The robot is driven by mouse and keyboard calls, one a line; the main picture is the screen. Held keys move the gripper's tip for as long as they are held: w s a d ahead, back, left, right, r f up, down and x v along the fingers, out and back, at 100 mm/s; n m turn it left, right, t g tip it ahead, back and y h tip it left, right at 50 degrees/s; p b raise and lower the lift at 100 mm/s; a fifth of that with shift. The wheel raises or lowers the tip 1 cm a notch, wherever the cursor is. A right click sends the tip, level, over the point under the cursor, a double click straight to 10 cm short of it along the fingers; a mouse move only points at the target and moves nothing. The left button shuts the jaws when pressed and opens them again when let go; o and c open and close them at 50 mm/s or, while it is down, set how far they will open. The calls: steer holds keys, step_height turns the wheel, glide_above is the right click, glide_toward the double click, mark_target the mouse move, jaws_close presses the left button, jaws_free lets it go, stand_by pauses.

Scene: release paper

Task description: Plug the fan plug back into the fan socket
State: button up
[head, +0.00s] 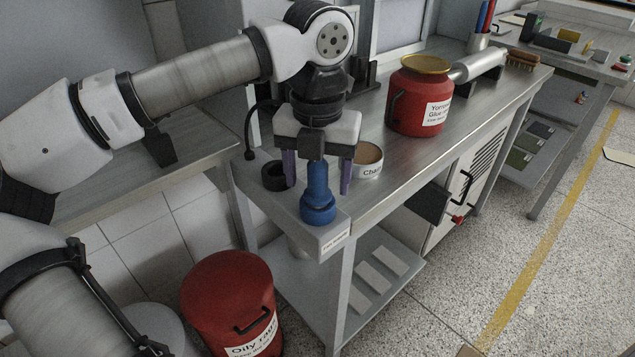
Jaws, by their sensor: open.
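A blue plug (317,181) stands upright at the near corner of the steel bench. Its lower end meets a wider round blue socket (318,211) on a grey box (335,238) with a small white label too small to read surely. I cannot tell how deep the plug sits in the socket. My gripper (318,185) points down over the plug. Its two purple fingers are apart, one on each side of the plug, with visible gaps. The plug's top is hidden close under the gripper body.
A black ring (275,176) and a tin labelled "Cha..." (368,161) stand close behind the fingers. A red glue pot (407,103) stands farther back on the bench (437,150). A red oily-rags bin (228,295) is on the floor at front left.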

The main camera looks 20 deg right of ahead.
step_height(320, 180, up, 12)
steer(key=shift+f, duration=0.2)
stand_by(0.4)
